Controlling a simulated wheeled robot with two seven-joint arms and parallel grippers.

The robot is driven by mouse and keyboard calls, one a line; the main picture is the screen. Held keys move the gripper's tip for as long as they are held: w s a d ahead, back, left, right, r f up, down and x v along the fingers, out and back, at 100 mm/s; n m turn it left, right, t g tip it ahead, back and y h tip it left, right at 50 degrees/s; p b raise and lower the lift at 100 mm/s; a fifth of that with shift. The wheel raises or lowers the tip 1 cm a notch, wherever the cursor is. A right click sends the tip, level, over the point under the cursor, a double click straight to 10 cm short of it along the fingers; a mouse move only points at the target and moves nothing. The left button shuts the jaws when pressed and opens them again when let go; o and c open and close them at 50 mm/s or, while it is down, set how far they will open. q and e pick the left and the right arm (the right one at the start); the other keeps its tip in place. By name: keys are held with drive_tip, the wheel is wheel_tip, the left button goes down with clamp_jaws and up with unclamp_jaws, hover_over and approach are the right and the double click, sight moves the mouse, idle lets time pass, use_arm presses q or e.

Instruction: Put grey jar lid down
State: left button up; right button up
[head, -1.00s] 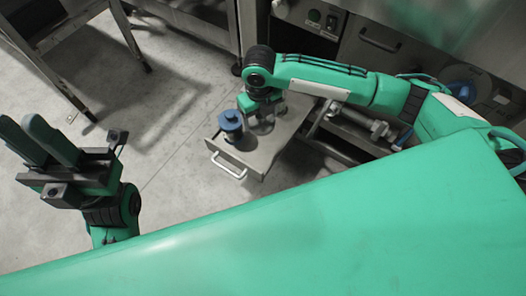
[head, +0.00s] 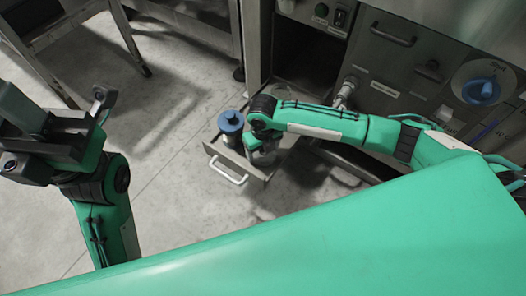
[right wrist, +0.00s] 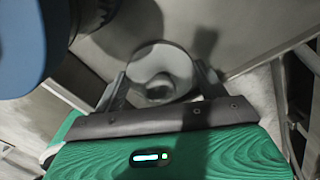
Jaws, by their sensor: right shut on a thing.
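The grey jar lid (right wrist: 165,62) shows in the right wrist view as a pale round disc between the two fingers of my right gripper (right wrist: 160,90). The right gripper is shut on it. In the head view my right gripper (head: 262,152) points down over the pulled-out drawer (head: 243,171), just right of a blue-lidded container (head: 231,128). The arm and wrist partly hide what it holds, and I cannot tell whether the lid touches the drawer. My left gripper (head: 20,108) is raised at the left edge, partly cut off, with nothing visible in it.
The drawer's handle (head: 229,171) faces the open floor. The steel machine front with a blue knob (head: 481,91) stands behind and right of my right arm. A metal-legged table (head: 60,30) is at the upper left. Bare concrete floor lies between.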

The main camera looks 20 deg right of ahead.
drive_tip(key=shift+f, duration=0.1)
drive_tip(key=o, duration=0.9)
drive_tip(key=shift+f, duration=0.15)
drive_tip(key=shift+o, duration=0.2)
